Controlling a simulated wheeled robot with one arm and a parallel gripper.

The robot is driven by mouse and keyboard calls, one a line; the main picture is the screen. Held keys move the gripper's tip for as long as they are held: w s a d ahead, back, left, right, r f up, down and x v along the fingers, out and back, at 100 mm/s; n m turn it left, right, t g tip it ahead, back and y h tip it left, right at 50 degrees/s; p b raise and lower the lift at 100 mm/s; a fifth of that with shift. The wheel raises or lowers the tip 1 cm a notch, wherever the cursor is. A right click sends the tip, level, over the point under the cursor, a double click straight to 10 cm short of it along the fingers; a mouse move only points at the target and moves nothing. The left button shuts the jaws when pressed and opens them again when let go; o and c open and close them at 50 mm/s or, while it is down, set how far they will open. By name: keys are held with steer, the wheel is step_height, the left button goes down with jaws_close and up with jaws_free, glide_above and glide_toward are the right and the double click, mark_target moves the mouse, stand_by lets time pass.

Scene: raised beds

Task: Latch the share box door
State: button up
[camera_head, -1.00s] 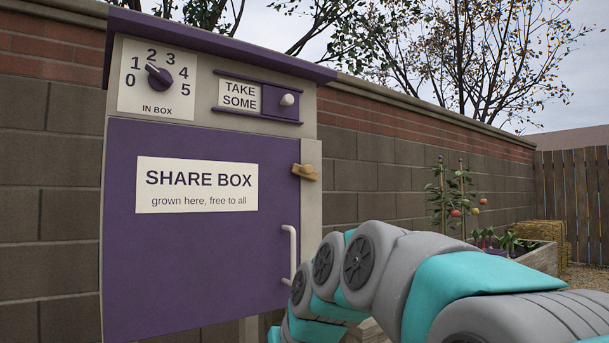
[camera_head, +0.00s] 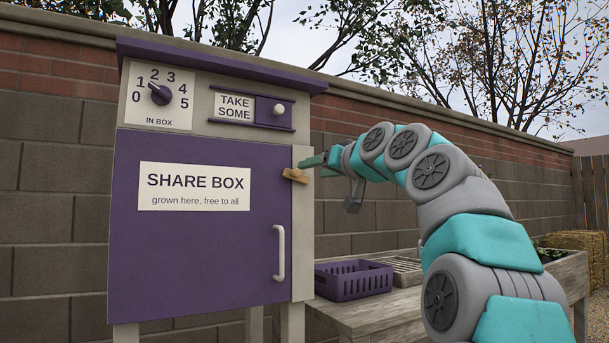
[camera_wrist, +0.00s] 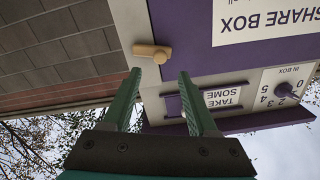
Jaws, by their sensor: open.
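The purple share box door (camera_head: 200,255) looks flush with the pale frame of the box. A small tan turn latch (camera_head: 294,176) sits at the door's upper right edge, lying nearly level, and appears to reach across the seam between door and frame. In the wrist view, which is upside down, the latch (camera_wrist: 150,51) shows just beyond the fingertips. My gripper (camera_head: 314,162) is open and empty, just right of the latch and slightly above it in the head view. In the wrist view its two green fingers (camera_wrist: 157,78) stand apart. Contact with the latch cannot be told.
A white door handle (camera_head: 280,253) stands out lower on the door. Above are a dial (camera_head: 160,94) and a "TAKE SOME" slider (camera_head: 279,110). A purple crate (camera_head: 353,282) sits on a wooden bench right of the box. A block wall stands behind.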

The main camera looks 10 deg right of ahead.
mark_target(298, 173)
steer(key=shift+p+x, duration=1.15)
steer(key=shift+x, duration=2.75)
steer(key=shift+f, duration=0.1)
jaws_close()
